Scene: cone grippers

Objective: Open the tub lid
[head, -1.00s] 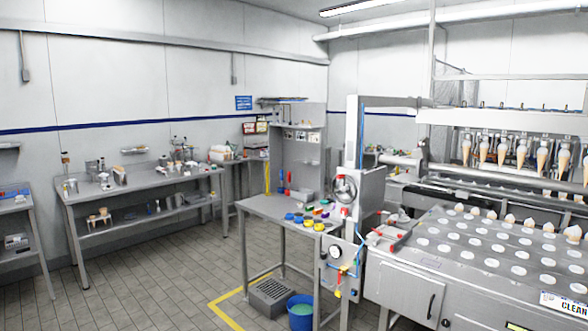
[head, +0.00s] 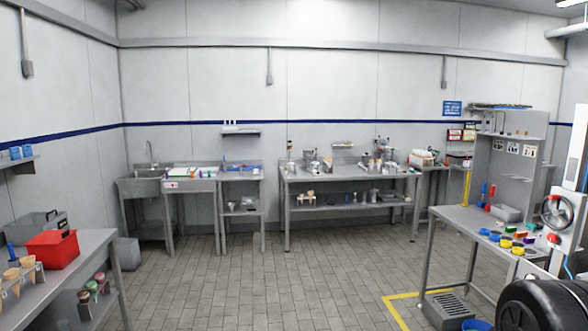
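I cannot tell for sure which thing is the tub or its lid. On the left bench stand a grey box (head: 38,222) with a dark handle on top and a red bin (head: 52,250) in front of it. Several small round containers (head: 90,290) sit on the shelf below. On the right table stand several small blue, yellow and other coloured pots (head: 505,241). All of these are far from clear in detail. My gripper is not in view.
The left bench (head: 95,245) holds cones in a stand (head: 20,275). A sink (head: 145,185) and a work table (head: 350,178) line the back wall. A grey crate (head: 447,308) is on the floor at right. The tiled floor (head: 260,290) between is open.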

